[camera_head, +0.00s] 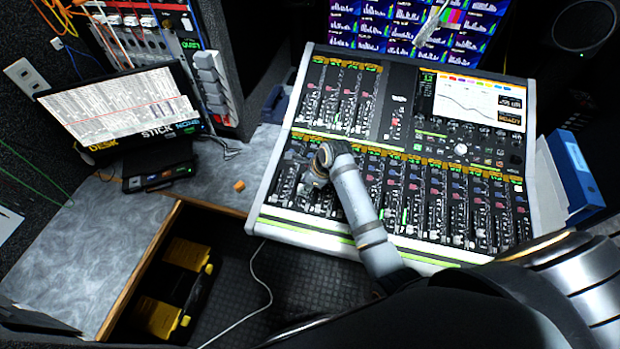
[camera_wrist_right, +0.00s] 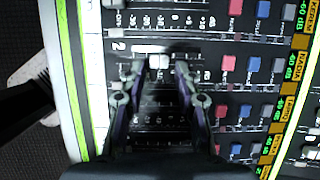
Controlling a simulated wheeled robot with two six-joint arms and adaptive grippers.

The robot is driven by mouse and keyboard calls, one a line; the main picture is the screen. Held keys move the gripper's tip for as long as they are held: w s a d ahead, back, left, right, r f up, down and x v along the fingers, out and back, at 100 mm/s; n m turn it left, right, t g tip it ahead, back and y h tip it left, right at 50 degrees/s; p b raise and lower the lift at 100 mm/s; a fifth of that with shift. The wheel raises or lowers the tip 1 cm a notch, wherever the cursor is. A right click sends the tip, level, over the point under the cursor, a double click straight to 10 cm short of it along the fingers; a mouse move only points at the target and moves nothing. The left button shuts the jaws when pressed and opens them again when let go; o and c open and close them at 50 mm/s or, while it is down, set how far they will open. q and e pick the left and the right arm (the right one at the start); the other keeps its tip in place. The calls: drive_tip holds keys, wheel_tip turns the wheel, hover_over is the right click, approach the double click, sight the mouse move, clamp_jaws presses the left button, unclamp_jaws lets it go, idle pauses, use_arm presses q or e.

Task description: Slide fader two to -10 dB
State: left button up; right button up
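The mixing console (camera_head: 303,236) is a white-edged desk with rows of faders and buttons. My right gripper (camera_head: 313,180) is over the left part of its lower fader bank. In the right wrist view the gripper (camera_wrist_right: 159,72) is open, one finger on each side of a white fader cap (camera_wrist_right: 159,62). I see a gap between cap and fingers; whether either touches it is unclear. A large "2" label (camera_wrist_right: 118,47) is beside this fader's strip. My left gripper is not in view.
Neighbouring strips with red, blue and white buttons (camera_wrist_right: 228,62) lie close by. A laptop (camera_head: 120,108) stands on the grey side desk (camera_head: 70,245), with a small orange block (camera_head: 239,185) nearby. Monitors (camera_head: 375,25) rise behind the console; a blue binder (camera_head: 575,170) stands at right.

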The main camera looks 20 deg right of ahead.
drive_tip(key=v, duration=1)
drive_tip(key=shift+s+d, duration=0.1)
